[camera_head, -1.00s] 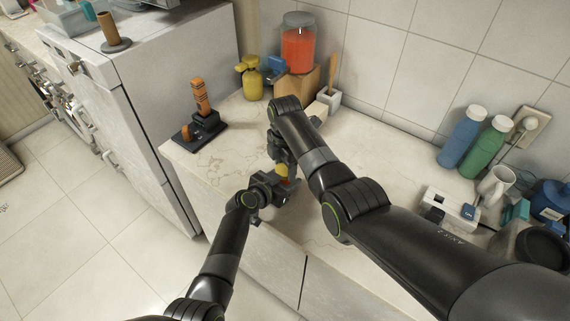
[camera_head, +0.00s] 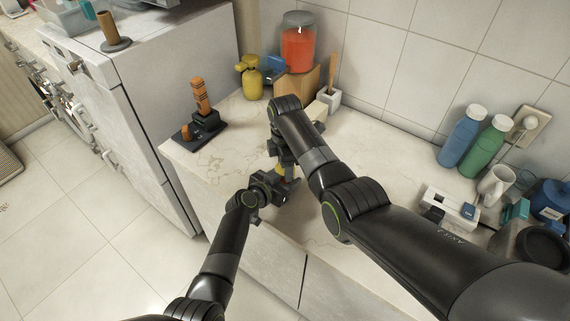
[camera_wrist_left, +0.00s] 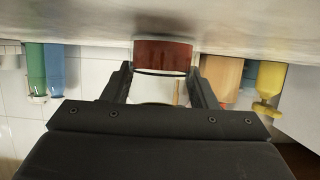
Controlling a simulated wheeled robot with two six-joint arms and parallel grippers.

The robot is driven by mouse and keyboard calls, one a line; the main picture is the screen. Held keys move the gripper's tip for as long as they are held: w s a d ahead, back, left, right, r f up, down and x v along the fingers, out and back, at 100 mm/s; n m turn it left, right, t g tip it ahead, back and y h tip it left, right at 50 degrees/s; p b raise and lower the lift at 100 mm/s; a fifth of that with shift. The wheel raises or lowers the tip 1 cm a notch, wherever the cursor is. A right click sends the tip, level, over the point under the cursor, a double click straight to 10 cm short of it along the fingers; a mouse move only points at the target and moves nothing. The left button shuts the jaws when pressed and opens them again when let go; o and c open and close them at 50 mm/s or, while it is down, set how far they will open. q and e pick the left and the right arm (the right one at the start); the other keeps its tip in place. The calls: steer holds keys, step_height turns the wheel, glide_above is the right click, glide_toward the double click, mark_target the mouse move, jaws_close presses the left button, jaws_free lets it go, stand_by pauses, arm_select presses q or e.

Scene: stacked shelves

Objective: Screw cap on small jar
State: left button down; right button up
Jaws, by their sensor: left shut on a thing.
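The small jar shows in the left wrist view, which looks upside down: clear glass with a red-brown filling (camera_wrist_left: 163,55) against the pale counter. My left gripper (camera_head: 284,182) has its two dark fingers around the jar's sides and is shut on it. My right gripper (camera_head: 282,158) points down from above, directly over the left gripper. A small yellow piece (camera_head: 280,170) shows between the two grippers; it may be the cap, but I cannot tell. The right fingertips are mostly hidden by the arms, and the jar's top is hidden in both views.
A yellow pump bottle (camera_head: 252,78), a jar of orange-red contents (camera_head: 298,44) and a tool holder (camera_head: 205,124) stand further back. Blue (camera_head: 459,137) and green (camera_head: 487,146) bottles and a white mug (camera_head: 495,182) stand right. The counter's front edge is close to the left gripper.

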steer(key=o, duration=0.3)
steer(key=shift+r, duration=0.1)
steer(key=shift+r, duration=2.15)
steer(key=shift+o, duration=0.4)
steer(key=o, duration=0.5)
step_height(320, 180, up, 8)
steer(key=shift+f, duration=0.25)
